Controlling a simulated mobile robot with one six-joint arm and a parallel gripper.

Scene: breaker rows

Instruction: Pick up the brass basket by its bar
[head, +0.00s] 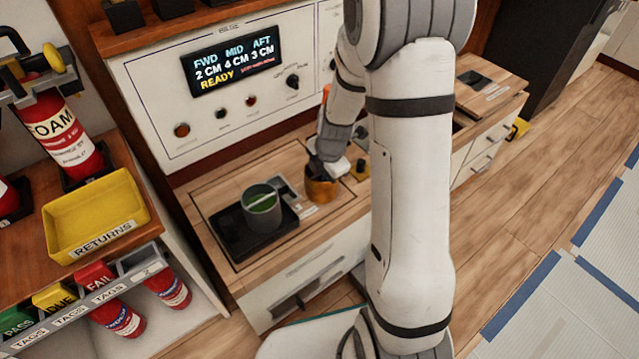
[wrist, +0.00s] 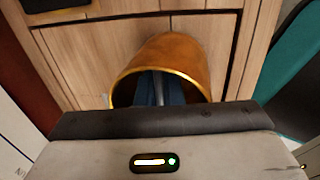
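The brass basket (head: 321,190) is a small round golden cup on the wooden counter, right of a green-filled grey pot (head: 262,208). My gripper (head: 317,165) comes down onto its mouth from above. In the wrist view the basket (wrist: 178,52) fills the upper middle, its bright rim facing me. The dark fingers (wrist: 158,88) reach into its mouth, close together with a thin paler strip between them. The basket's bar cannot be made out, so I cannot tell whether the fingers grip it. The basket seems to rest on the counter.
The pot stands on a black plate (head: 232,238). A small brass-topped dark item (head: 360,170) is just right of the basket. A panel with a lit display (head: 234,66) rises behind. A yellow returns tray (head: 95,212) and red extinguishers are at left.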

